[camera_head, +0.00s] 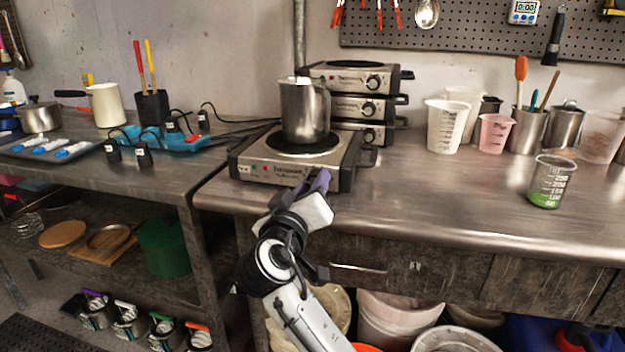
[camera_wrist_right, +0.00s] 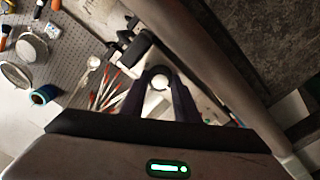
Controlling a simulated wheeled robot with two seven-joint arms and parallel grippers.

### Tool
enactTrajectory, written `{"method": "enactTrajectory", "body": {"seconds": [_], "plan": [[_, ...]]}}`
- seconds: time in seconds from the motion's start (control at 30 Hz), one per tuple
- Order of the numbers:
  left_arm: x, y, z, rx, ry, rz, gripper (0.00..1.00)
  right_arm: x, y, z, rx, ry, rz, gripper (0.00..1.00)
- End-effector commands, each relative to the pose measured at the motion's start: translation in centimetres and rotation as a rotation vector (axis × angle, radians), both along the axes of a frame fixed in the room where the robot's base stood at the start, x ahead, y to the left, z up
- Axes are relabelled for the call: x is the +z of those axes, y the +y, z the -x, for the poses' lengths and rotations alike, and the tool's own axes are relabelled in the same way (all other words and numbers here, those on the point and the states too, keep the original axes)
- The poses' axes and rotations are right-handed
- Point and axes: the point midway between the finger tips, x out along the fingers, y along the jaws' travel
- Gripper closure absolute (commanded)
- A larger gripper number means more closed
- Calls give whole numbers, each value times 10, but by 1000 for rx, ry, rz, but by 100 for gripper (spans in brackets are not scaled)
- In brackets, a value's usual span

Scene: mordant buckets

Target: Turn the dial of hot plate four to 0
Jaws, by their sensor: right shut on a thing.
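A hot plate (camera_head: 262,171) stands by itself at the left front of the steel counter, with a metal pitcher (camera_head: 304,111) on its round burner. I cannot read a number on it. My right gripper (camera_head: 320,182) reaches up to the right part of its front panel and covers its dial in the head view. The dial's setting cannot be read. My left gripper is not in view.
Three more hot plates (camera_head: 354,76) are stacked behind. Several cups and metal containers stand at the back right, with a beaker (camera_head: 551,181) of green liquid nearer the front. The middle of the counter (camera_head: 430,207) is clear. A lower table (camera_head: 60,170) stands at the left.

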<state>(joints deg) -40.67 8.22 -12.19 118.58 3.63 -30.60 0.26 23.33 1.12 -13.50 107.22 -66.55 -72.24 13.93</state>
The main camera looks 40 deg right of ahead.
Motion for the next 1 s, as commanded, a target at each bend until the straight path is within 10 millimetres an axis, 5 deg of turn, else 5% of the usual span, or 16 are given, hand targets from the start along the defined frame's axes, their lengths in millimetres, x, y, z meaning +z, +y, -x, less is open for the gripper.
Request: {"method": "enactTrajectory", "body": {"seconds": [0.37, 0.4, 0.5, 1.0], "plan": [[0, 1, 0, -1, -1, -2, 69, -2, 0, 0, -1, 11, 4, 94], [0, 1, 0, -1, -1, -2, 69, -2, 0, 0, -1, 11, 4, 70], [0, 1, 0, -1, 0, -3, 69, -2, 0, 0, -1, 10, 4, 53], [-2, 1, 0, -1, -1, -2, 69, -2, 17, 6, 1, 6, 2, 53]]}}
